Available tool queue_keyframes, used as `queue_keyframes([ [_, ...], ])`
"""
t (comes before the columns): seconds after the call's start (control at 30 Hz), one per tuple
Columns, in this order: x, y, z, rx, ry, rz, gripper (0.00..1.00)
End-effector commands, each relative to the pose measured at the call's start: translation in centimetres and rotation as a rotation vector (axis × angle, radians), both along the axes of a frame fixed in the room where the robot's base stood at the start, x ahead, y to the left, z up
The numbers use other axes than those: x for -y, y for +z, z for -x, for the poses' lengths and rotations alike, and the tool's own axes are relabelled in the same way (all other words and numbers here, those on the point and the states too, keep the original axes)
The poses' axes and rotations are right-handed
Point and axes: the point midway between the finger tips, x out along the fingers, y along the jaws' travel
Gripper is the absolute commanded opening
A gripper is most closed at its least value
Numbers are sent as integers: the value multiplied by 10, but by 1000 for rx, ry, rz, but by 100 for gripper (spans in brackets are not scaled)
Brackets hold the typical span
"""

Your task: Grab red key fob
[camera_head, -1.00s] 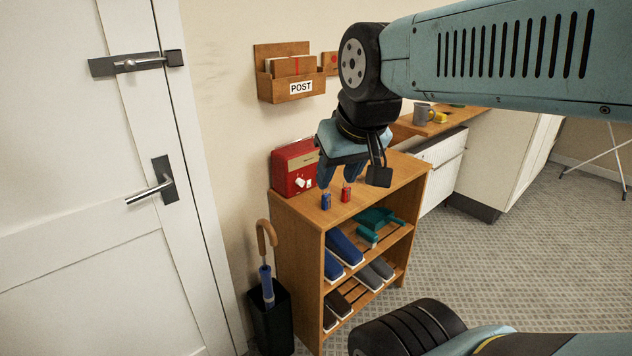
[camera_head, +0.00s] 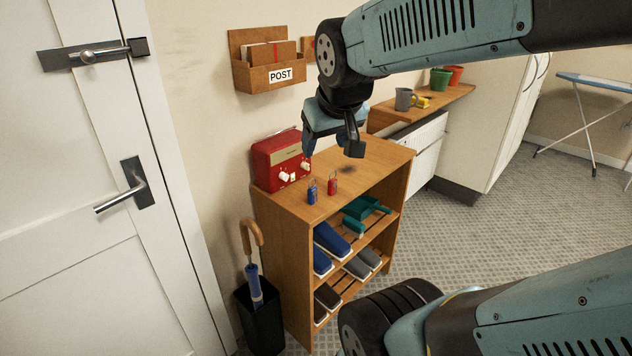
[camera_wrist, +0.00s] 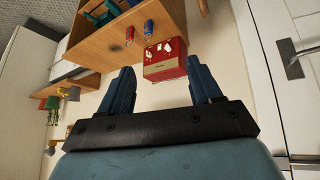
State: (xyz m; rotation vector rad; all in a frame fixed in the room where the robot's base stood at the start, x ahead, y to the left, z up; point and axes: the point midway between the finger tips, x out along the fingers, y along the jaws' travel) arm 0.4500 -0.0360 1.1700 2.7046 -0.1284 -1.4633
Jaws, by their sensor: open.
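The red key fob (camera_head: 333,184) stands on top of the wooden shoe rack (camera_head: 378,158), just right of a similar blue key fob (camera_head: 312,191). In the wrist view, the red fob (camera_wrist: 129,34) and blue fob (camera_wrist: 149,28) are near the top, beyond my fingers. My gripper (camera_head: 323,146) is above the rack top, higher than both fobs and touching neither. In the wrist view, my gripper (camera_wrist: 160,67) has its two blue fingers wide apart with nothing held between them.
A red radio (camera_head: 281,160) stands at the back left of the rack top, close to the fobs. A wooden POST holder (camera_head: 265,77) hangs on the wall above. Shoes fill the lower shelves. An umbrella stand (camera_head: 260,318) is at the left. The rack's right top is clear.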

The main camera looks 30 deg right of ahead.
Motion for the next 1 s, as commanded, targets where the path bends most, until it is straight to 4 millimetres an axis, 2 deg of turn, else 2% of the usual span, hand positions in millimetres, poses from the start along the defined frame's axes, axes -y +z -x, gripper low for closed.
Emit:
queue_keyframes([
  [0.03,12,-5,-18,15,-10,27,64],
  [0.2,52,-18,-71,92,-11,120,64],
  [0.5,115,-54,-148,215,54,243,64],
  [0.7,149,-88,-186,293,132,278,64],
  [1.0,187,-152,-217,419,261,253,64],
])
